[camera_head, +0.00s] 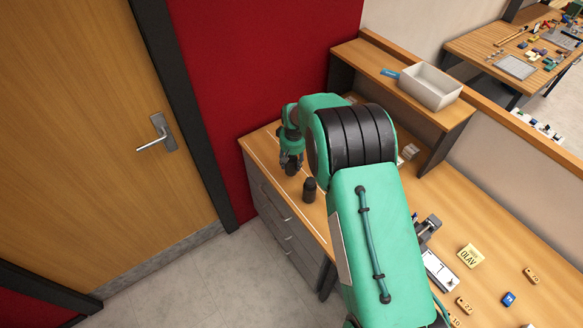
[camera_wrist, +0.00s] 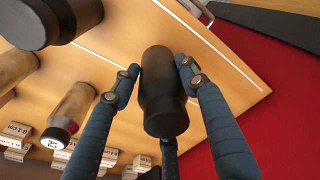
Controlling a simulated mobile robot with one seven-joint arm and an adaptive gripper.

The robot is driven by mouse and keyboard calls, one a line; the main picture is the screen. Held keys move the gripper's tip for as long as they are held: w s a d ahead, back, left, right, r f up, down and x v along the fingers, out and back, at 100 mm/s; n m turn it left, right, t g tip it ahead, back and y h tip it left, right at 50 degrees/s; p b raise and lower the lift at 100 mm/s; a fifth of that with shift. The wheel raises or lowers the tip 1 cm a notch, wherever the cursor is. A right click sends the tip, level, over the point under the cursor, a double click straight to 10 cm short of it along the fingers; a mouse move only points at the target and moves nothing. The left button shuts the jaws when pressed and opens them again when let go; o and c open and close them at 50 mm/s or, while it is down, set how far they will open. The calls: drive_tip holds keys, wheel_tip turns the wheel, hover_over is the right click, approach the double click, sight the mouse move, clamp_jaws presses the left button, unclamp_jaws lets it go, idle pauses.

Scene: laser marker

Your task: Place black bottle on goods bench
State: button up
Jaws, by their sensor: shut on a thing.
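My gripper (camera_head: 291,163) is over the far left corner of the wooden bench (camera_head: 262,140), near the red wall. In the wrist view its blue fingers (camera_wrist: 158,78) are shut on a black bottle (camera_wrist: 162,92), one finger on each side. Whether this bottle touches the bench top (camera_wrist: 215,60) cannot be told. In the head view my gripper and arm mostly hide it. A second black bottle (camera_head: 309,190) stands on the bench just right of and nearer than my gripper. A dark bottle (camera_wrist: 58,18) also shows at the upper left of the wrist view.
Brownish cylinders (camera_wrist: 72,108) and small engraved blocks (camera_wrist: 84,155) stand beside the held bottle in the wrist view. A raised shelf (camera_head: 352,58) carries a white bin (camera_head: 432,86). A yellow block (camera_head: 470,256) and small tags lie on the right bench part. A door (camera_head: 90,130) is left.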

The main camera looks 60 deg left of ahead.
sight(291, 167)
drive_tip(key=shift+f, duration=1.75)
drive_tip(key=shift+f, duration=0.1)
drive_tip(key=o, duration=1.3)
drive_tip(key=shift+c, duration=0.2)
drive_tip(key=shift+s+d+r+b, duration=0.15)
drive_tip(key=shift+d+r, duration=0.1)
drive_tip(key=shift+r, duration=1.75)
drive_tip(key=shift+d+r+b, duration=0.1)
drive_tip(key=shift+d+r, duration=0.1)
drive_tip(key=shift+r, duration=1.8)
drive_tip(key=shift+s+d+r+b, duration=0.15)
drive_tip(key=shift+d+r, duration=0.1)
drive_tip(key=shift+r, duration=1.75)
drive_tip(key=shift+w, duration=0.1)
drive_tip(key=shift+r, duration=0.1)
